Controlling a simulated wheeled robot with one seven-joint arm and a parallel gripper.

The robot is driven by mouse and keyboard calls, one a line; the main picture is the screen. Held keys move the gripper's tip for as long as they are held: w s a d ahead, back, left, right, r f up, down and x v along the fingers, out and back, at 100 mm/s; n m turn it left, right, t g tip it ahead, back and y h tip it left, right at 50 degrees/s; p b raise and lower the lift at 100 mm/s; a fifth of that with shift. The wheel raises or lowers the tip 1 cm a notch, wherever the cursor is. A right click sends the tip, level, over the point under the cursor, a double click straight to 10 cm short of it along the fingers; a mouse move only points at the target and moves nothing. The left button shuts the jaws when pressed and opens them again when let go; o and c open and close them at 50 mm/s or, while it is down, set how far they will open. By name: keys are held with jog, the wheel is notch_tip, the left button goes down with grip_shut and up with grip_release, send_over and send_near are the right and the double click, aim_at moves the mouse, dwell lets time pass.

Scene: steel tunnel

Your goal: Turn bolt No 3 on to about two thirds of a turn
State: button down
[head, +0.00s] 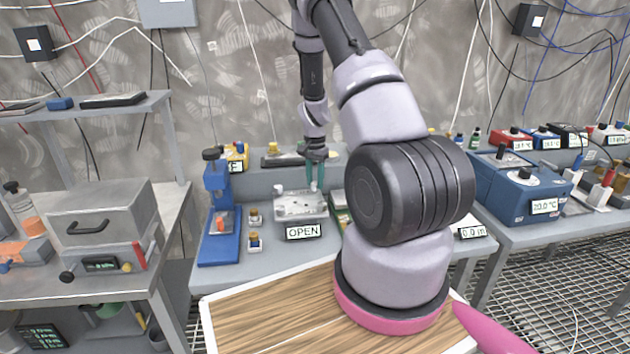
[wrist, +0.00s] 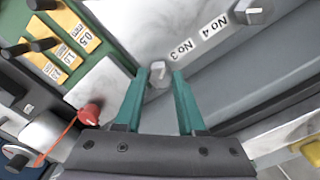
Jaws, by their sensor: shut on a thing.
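Bolt No 3 (wrist: 159,82) is a pale metal bolt head beside the "No 3" label (wrist: 181,50) on the light metal block. My gripper (wrist: 160,72) has teal fingers and is shut on this bolt, with one fingertip on each side of it. Bolt No 4 (wrist: 261,9) stands clear of the fingers beside its own "No 4" label (wrist: 217,28). In the head view, my gripper (head: 314,172) points down onto the back right of the metal block (head: 298,206). The bolt's turn angle cannot be told.
An "OPEN" sign (head: 303,232) stands in front of the block. A blue press-like stand (head: 219,205) is to its left. In the wrist view, a green panel with black knobs (wrist: 75,40) and a red knob (wrist: 90,112) lie close left of the fingers.

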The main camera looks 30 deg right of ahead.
aim_at(315, 183)
jog(key=c, duration=0.5)
grip_release()
notch_tip(315, 183, up, 11)
jog(key=shift+f, duration=0.1)
